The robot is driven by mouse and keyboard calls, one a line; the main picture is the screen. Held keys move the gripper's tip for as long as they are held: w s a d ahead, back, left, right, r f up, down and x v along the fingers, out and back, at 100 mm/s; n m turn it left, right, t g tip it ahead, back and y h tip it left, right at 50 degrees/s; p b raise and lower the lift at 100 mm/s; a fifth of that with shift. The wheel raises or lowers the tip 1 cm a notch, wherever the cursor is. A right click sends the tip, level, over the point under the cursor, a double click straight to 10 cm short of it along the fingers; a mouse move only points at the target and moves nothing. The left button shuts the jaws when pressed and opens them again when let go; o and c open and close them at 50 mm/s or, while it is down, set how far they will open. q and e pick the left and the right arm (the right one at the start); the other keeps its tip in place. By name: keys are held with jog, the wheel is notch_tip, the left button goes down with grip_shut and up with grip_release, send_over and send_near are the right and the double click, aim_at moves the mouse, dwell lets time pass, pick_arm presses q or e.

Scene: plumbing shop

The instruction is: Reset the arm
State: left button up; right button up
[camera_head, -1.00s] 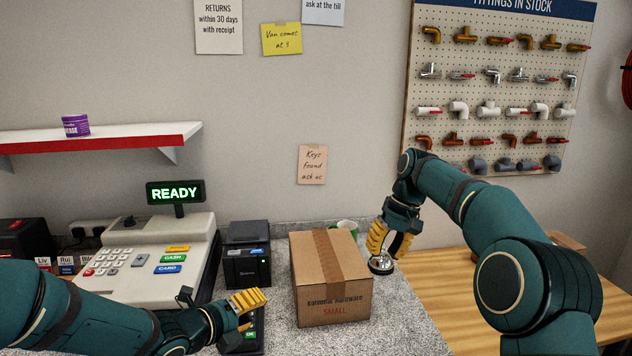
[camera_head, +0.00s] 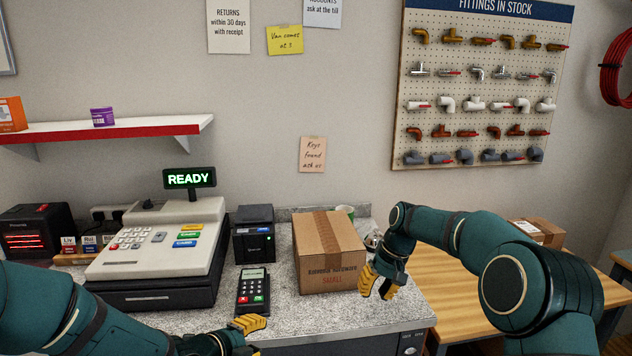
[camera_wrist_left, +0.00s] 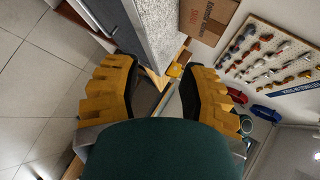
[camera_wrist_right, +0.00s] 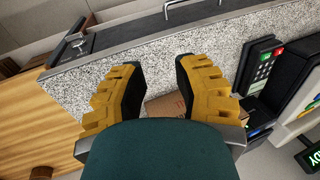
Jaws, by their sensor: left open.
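My left gripper (camera_head: 250,332) is low at the front edge of the counter, in front of the card terminal (camera_head: 253,290). In the left wrist view its yellow fingers (camera_wrist_left: 160,90) are spread with nothing between them. My right gripper (camera_head: 377,282) is at the right front side of the cardboard box (camera_head: 335,282) in the head view. In the right wrist view its fingers (camera_wrist_right: 160,88) are apart, with the counter and part of the box seen beyond the gap. Nothing is held in it.
The till (camera_head: 165,262) with its READY display and a black printer (camera_head: 254,240) stand left of the box. A metal bell (camera_head: 373,240) is partly hidden behind my right arm. A wooden table (camera_head: 455,290) carries another box (camera_head: 538,232) at the right. The counter's front strip (camera_head: 320,318) is clear.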

jog(key=s+a+f+m, duration=0.1)
jog(key=s+f, duration=0.5)
jog(key=f, duration=0.4)
jog(key=s+a+f, duration=0.1)
jog(key=s+f, duration=0.4)
jog(key=f, duration=0.5)
pick_arm(q)
jog(key=s+d+f+n+g+y, duration=0.2)
jog(key=s+f+n+g, duration=0.6)
jog(key=s+f+n, duration=1.2)
notch_tip(320, 180, down, 3)
jog(key=n+y, duration=0.1)
jog(key=n, duration=0.4)
jog(key=shift+d, duration=0.35)
pick_arm(e)
jog(key=s+a+f+m+t, duration=0.1)
jog(key=s+f, duration=0.2)
jog(key=s, duration=0.7)
jog(key=s+a+f+m+t, duration=0.1)
jog(key=s+f, duration=0.2)
jog(key=s, duration=0.7)
jog(key=shift+s+f+y, duration=0.15)
jog(key=shift+f+y, duration=0.05)
jog(key=shift+y, duration=0.1)
jog(key=shift+d, duration=0.1)
